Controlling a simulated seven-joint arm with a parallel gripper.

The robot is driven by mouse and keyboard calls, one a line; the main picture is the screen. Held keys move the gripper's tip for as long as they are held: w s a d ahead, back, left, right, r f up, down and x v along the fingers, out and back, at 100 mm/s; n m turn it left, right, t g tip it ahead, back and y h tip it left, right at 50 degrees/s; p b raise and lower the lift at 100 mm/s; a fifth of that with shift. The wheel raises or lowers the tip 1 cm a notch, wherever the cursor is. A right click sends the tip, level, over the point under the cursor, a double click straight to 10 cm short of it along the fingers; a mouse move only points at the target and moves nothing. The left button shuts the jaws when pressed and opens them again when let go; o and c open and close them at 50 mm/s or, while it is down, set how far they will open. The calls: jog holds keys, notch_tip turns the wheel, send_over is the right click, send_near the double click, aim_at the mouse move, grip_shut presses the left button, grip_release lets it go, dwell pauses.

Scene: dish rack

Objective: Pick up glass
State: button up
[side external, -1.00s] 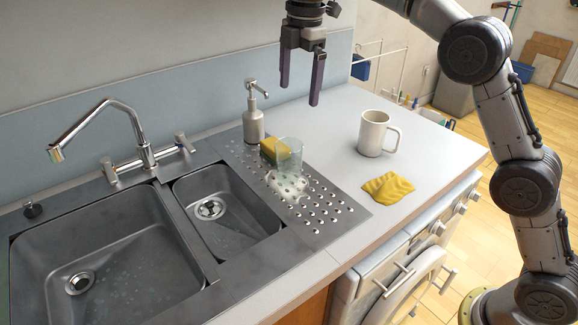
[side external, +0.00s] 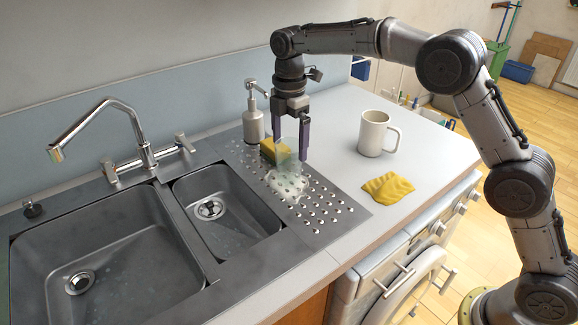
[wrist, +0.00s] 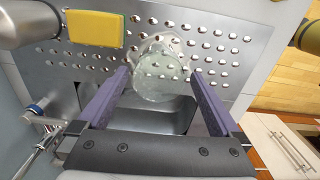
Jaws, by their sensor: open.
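A clear glass (side external: 287,154) stands on the studded metal drainboard, in front of the yellow sponge. My gripper (side external: 291,148) points down at the glass with its purple-grey fingers apart. In the wrist view the glass (wrist: 160,82) is seen from above, between and just ahead of the two fingertips of my gripper (wrist: 160,85). The fingers are open, and I see no clear contact with the glass. In the side view one finger lies partly behind or beside the glass, so its exact position is hard to tell.
The yellow sponge (wrist: 95,28) and a metal soap dispenser (side external: 253,122) stand close behind the glass. A white mug (side external: 374,134) and a yellow cloth (side external: 388,188) lie to the right on the counter. The small sink (side external: 230,215) is at the left.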

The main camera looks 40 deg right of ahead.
aim_at(289, 164)
jog(key=shift+w+f, duration=0.1)
jog(key=shift+f, duration=2.2)
jog(key=shift+r, duration=0.1)
jog(key=c, duration=1.5)
jog(key=shift+r, duration=0.1)
